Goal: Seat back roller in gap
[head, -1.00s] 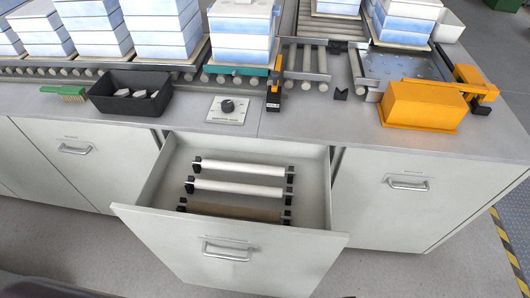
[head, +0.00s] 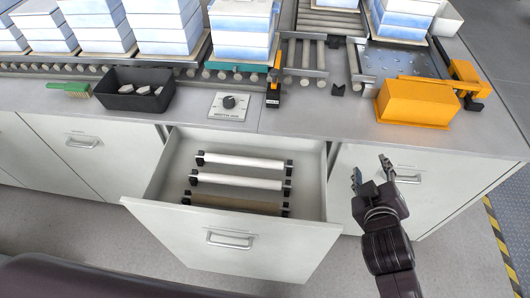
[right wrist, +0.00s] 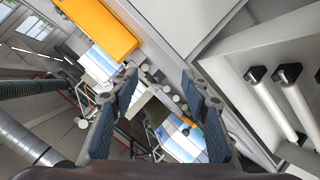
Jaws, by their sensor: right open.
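Two white rollers (head: 243,162) (head: 238,181) and a brownish roller (head: 236,203) lie side by side in the open drawer (head: 160,190), with black end blocks. A break in the conveyor's roller line, with a small black bracket (head: 338,90) at its front, shows between the rollers (head: 303,72) and the wet metal plate (head: 400,66). My right gripper (head: 370,172) is open and empty, right of the drawer before the cabinet front. In the right wrist view, its open fingers (right wrist: 163,100) have nothing between them; two white rollers (right wrist: 272,102) show at right. My left gripper is out of view.
An orange box (head: 414,103) stands on the counter at right. A black bin (head: 132,90) with pale pieces, a green brush (head: 68,89) and a dial panel (head: 229,105) are at left. Stacked blue-white blocks (head: 243,40) ride the conveyor.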

